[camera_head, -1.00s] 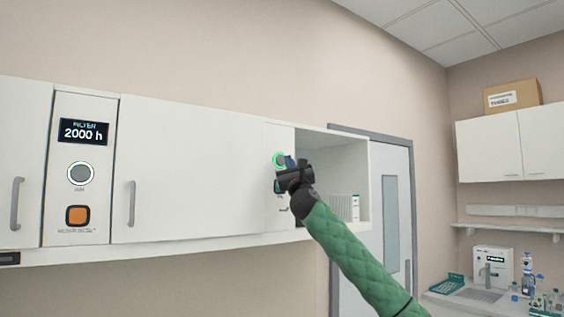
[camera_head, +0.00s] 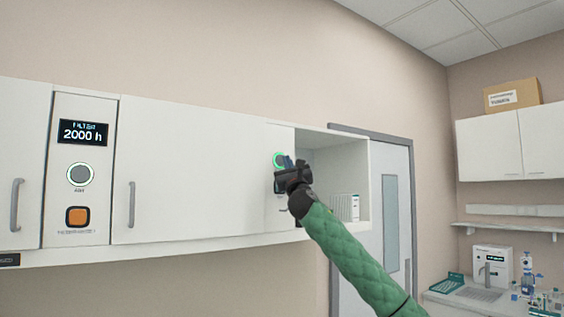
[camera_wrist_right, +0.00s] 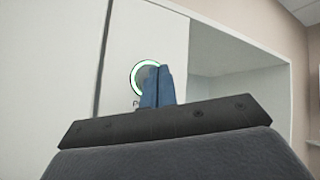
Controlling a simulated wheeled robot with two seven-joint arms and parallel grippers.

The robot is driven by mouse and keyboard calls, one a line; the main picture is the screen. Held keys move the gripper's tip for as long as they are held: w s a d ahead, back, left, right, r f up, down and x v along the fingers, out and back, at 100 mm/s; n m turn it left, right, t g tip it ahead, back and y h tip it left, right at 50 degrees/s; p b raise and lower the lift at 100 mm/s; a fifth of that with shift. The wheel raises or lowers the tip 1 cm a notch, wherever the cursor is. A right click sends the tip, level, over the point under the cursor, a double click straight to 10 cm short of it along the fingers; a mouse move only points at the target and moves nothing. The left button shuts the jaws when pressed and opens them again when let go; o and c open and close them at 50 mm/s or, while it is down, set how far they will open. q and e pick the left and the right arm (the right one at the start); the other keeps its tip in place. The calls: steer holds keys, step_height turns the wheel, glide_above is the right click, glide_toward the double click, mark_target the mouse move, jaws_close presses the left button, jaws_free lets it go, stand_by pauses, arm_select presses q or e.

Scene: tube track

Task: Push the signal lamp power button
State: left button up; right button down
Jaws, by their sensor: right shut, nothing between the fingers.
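A round button with a lit green ring (camera_head: 276,159) is on the narrow white panel at the right end of the wall cabinet row. It also shows in the right wrist view (camera_wrist_right: 136,72), with a label partly hidden below it. My right gripper (camera_head: 288,161) is in front of this panel, its fingers shut and empty. In the right wrist view its blue fingertips (camera_wrist_right: 158,82) overlap the right and lower part of the button. I cannot tell whether they touch it. My left gripper is out of view.
A left panel has a "2000 h" display (camera_head: 83,132), another green-ringed button (camera_head: 80,174) and an orange square button (camera_head: 77,216). An open cabinet compartment (camera_head: 335,168) lies just right of my right gripper. A grey-framed door (camera_head: 391,225) stands behind.

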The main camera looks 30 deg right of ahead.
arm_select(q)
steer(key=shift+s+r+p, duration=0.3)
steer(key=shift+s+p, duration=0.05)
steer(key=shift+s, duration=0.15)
arm_select(e)
steer(key=shift+s, duration=0.5)
stand_by(0.8)
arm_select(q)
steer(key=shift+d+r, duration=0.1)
arm_select(e)
steer(key=s, duration=0.6)
steer(key=shift+d, duration=0.25)
stand_by(0.3)
